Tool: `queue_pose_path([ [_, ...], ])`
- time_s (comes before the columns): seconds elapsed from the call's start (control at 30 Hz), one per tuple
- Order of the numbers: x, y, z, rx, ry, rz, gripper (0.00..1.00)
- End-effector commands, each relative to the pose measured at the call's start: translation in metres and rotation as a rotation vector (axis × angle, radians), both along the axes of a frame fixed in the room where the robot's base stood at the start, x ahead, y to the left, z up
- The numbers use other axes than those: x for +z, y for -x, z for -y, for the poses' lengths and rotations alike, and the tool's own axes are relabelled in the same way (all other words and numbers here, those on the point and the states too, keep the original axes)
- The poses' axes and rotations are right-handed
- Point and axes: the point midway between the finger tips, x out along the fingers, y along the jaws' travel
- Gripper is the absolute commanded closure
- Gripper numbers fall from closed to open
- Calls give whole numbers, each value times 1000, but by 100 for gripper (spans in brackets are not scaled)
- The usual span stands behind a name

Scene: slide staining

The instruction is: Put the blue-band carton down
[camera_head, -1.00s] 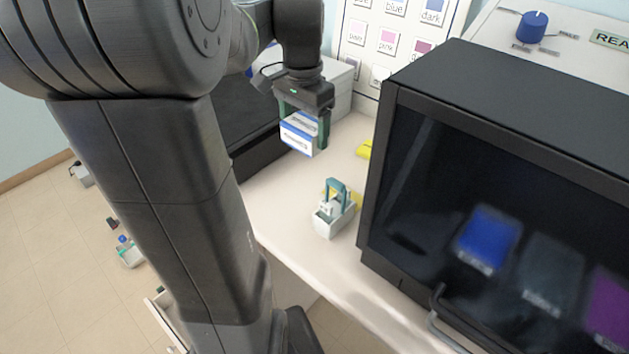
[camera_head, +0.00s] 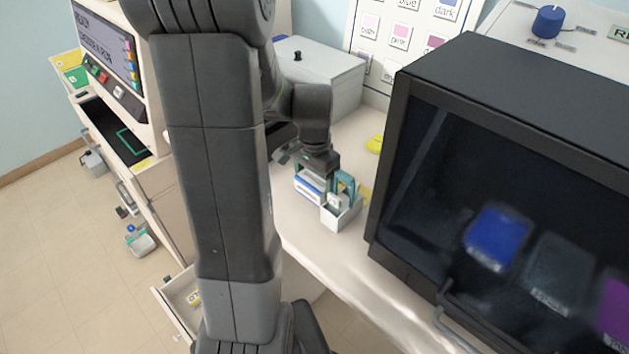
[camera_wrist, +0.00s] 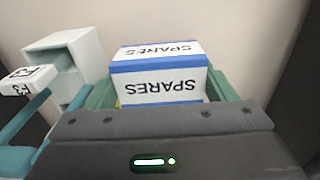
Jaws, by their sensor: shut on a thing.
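The blue-band carton (camera_wrist: 160,74) is a white box with blue bands and the word SPARES on it. In the wrist view it sits between the two green fingers of my gripper (camera_wrist: 160,92). In the head view my gripper (camera_head: 314,180) is low at the counter, shut on the carton (camera_head: 308,185). The carton is close beside a small white holder with a teal handle. I cannot tell whether the carton's underside touches the counter.
The white holder (camera_head: 343,213) stands just right of the carton; it also shows in the wrist view (camera_wrist: 68,62). A black glass-fronted cabinet (camera_head: 470,180) stands to the right. A grey lidded box (camera_head: 318,75) is behind. Bare counter (camera_head: 300,225) lies in front.

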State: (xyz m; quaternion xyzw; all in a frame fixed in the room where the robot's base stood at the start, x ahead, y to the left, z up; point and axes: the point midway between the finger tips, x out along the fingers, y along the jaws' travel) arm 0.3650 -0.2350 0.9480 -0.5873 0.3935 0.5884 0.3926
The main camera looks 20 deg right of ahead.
Motion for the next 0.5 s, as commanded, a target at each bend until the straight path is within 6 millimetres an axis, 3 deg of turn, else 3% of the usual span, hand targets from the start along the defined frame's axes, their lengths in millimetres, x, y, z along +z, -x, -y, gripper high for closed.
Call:
queue_pose_path([
  [0.4,-7,0,0,0,1,1,46],
  [0.43,-6,0,0,0,1,1,17],
  [0.5,-5,0,0,0,1,1,14],
])
